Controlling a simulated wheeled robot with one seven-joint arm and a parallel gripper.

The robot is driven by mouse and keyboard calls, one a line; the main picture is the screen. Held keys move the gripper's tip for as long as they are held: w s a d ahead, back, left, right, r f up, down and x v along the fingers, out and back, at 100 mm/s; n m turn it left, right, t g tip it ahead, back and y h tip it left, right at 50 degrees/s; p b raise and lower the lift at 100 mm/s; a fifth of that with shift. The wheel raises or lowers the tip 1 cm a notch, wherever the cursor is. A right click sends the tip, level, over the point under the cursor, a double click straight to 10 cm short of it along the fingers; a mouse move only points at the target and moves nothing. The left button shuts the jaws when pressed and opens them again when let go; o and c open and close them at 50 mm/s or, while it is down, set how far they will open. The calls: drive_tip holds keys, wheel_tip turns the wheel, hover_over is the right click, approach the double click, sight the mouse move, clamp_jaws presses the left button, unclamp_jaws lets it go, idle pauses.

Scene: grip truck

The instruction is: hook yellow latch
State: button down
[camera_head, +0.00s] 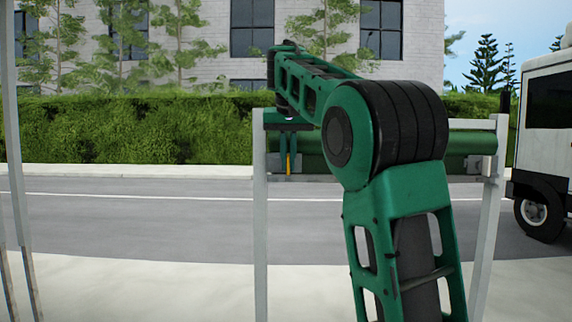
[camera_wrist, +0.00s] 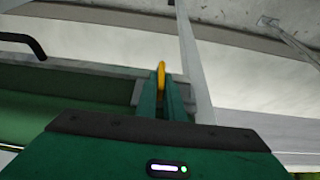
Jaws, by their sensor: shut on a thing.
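The yellow latch (camera_wrist: 161,75) shows as a thin yellow piece between my fingers in the wrist view. It also shows in the head view (camera_head: 289,163), pointing down between the fingertips. My gripper (camera_wrist: 165,98) is shut on it; the green fingers (camera_head: 288,158) hang down beside the left grey post in the head view. Most of the latch is hidden by the fingers. A grey bracket (camera_wrist: 138,92) sits right behind the fingers in the wrist view. I cannot tell whether the latch touches the bracket.
A green horizontal roll (camera_head: 462,142) runs between two grey posts (camera_head: 260,215). A black bent handle (camera_wrist: 27,42) is at the upper left of the wrist view. A white truck (camera_head: 545,130) stands at the right. The road (camera_head: 150,220) is clear.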

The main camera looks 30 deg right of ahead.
drive_tip(key=shift+a+h, duration=0.1)
drive_tip(key=shift+h, duration=0.4)
drive_tip(key=shift+w+a+n+g+h, duration=0.1)
drive_tip(key=shift+n+g+h, duration=0.2)
drive_tip(key=shift+g+h, duration=0.4)
drive_tip(key=shift+w+a+f+n+g+h, duration=0.1)
drive_tip(key=shift+a+f+n+g+h, duration=0.15)
drive_tip(key=shift+n+g+h, duration=1.25)
drive_tip(key=shift+a+f+m+g+h, duration=0.1)
drive_tip(key=shift+f+m+g+h, duration=0.3)
drive_tip(key=shift+h, duration=2.3)
drive_tip(key=shift+w+a+f+n+g+h, duration=0.15)
drive_tip(key=shift+n+g+h, duration=0.8)
drive_tip(key=shift+h, duration=1.15)
drive_tip(key=shift+s+f, duration=0.1)
drive_tip(key=c, duration=2)
unclamp_jaws()
drive_tip(key=shift+o, duration=0.7)
